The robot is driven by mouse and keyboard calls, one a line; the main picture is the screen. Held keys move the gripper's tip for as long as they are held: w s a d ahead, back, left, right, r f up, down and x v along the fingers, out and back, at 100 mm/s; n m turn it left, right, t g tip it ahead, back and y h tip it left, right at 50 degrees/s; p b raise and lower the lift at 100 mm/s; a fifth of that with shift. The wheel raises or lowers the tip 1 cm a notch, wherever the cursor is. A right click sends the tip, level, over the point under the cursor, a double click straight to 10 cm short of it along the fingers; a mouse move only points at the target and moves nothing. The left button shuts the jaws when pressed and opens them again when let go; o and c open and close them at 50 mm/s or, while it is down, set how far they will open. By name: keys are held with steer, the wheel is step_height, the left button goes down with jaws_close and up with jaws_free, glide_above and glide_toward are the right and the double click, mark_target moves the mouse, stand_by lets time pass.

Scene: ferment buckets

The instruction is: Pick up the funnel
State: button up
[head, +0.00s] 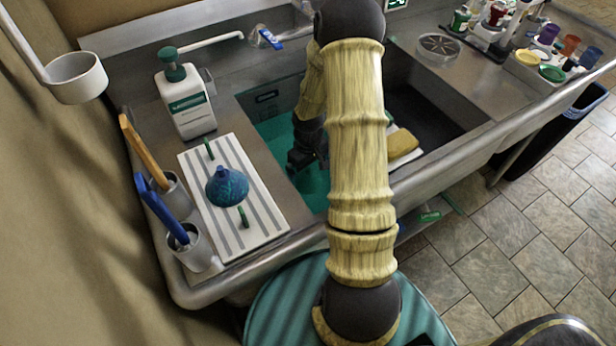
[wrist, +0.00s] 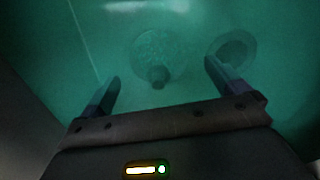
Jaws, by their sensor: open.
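In the wrist view a round, mottled, funnel-like shape with a short dark neck (wrist: 157,52) lies in the murky green basin, ahead of and between my fingers. The murk blurs it, and I do not see it in the head view. A blue-teal domed piece with a pointed top (head: 227,187), also funnel-like, sits on the striped white mat (head: 268,219) left of the basin. I cannot tell for sure which is the funnel. My gripper (head: 303,160) points down into the green-filled left basin; in the wrist view its fingers (wrist: 161,75) are apart and empty.
A dark ring (wrist: 232,50) shows at the right in the wrist view. A soap bottle (head: 187,100) and grey cups (head: 195,248) with blue and wooden handles flank the mat. The right basin (head: 425,102) is dark, with a yellow sponge (head: 402,143) near it.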

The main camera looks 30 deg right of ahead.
mark_target(309, 174)
step_height(309, 174, down, 4)
steer(key=shift+d+f, duration=0.15)
stand_by(0.5)
steer(key=c, duration=1.3)
step_height(309, 174, up, 10)
steer(key=shift+r+p, duration=0.1)
steer(key=shift+p, duration=0.3)
